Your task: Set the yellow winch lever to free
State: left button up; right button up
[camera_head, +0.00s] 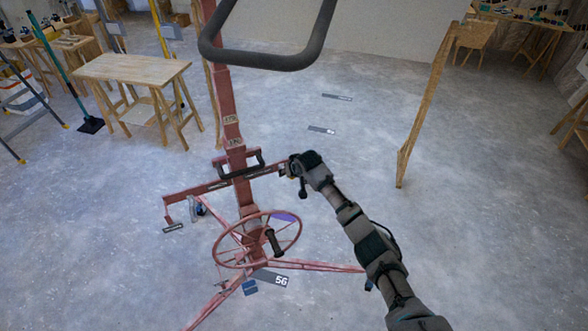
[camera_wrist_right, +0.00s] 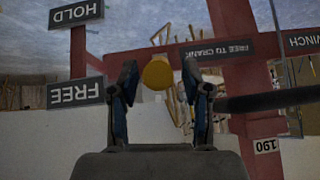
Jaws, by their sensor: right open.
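The yellow winch lever (camera_wrist_right: 157,73) shows in the right wrist view as a round yellow end, with its shaft hidden. My right gripper (camera_wrist_right: 159,84) is open, with one finger on each side of the yellow end and a gap to both. I cannot tell how deep the end sits between the fingers. A FREE label (camera_wrist_right: 76,93) and a HOLD label (camera_wrist_right: 76,13) appear upside down at the left. In the head view my right gripper (camera_head: 291,169) is beside the red lift's mast (camera_head: 234,140); the lever is hard to make out there. My left gripper is out of view.
The lift's red spoked wheel (camera_head: 231,263) with a black handle is below my right gripper. Its black top frame (camera_head: 262,60) hangs above. A wooden table (camera_head: 132,67) stands at the left, a wooden post (camera_head: 425,105) at the right. The floor between is mostly clear.

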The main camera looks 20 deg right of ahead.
jog(key=v, duration=0.9)
jog(key=shift+d+r, duration=0.1)
dwell(0.3)
